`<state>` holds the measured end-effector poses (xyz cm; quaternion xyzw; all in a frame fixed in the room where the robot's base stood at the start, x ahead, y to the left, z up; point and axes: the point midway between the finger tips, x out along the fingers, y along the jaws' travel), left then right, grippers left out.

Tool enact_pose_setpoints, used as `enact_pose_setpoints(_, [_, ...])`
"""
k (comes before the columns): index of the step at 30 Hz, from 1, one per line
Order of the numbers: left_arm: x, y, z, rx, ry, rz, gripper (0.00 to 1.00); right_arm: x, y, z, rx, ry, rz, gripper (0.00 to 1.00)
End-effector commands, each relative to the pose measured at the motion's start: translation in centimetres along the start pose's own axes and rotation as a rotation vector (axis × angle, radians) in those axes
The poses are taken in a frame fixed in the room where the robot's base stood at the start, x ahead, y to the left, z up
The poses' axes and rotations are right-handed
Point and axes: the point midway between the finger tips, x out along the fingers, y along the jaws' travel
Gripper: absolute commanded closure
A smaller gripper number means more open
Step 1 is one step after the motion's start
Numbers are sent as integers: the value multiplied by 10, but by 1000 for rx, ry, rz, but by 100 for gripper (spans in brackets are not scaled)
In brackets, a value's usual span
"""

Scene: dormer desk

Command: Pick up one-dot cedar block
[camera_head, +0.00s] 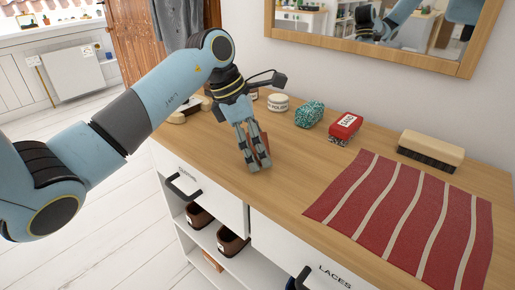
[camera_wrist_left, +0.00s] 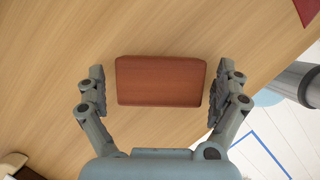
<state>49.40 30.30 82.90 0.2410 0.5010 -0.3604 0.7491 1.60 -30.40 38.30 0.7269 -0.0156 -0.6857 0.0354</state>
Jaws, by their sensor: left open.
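The cedar block (camera_wrist_left: 160,82) is a plain reddish-brown rectangle on the wooden top in the left wrist view. It lies between the two open fingers of my left gripper (camera_wrist_left: 158,90), with a gap on each side. No dot shows on the face I see. In the head view my left gripper (camera_head: 256,166) points down near the front edge of the top. Its fingers hide most of the block, and only a reddish strip (camera_head: 265,142) shows beside them. My right gripper is not in view.
On the wooden cabinet top (camera_head: 290,160) stand a white tin (camera_head: 278,103), a teal speckled lump (camera_head: 309,114), a red labelled box (camera_head: 345,127) and a brush (camera_head: 431,149). A red striped mat (camera_head: 395,215) covers the right. A mirror (camera_head: 375,65) hangs behind.

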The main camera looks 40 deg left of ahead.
Motion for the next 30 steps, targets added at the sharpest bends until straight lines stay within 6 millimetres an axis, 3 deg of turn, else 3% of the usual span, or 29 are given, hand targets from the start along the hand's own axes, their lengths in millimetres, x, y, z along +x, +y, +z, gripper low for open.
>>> enact_pose_setpoints(4, [0,0,0,0,0,0,1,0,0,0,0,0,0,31])
enact_pose_setpoints(15, [-1,0,0,0,0,0,50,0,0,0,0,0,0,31])
enact_pose_setpoints(30, [-10,0,4,3,-2,1,51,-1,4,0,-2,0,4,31])
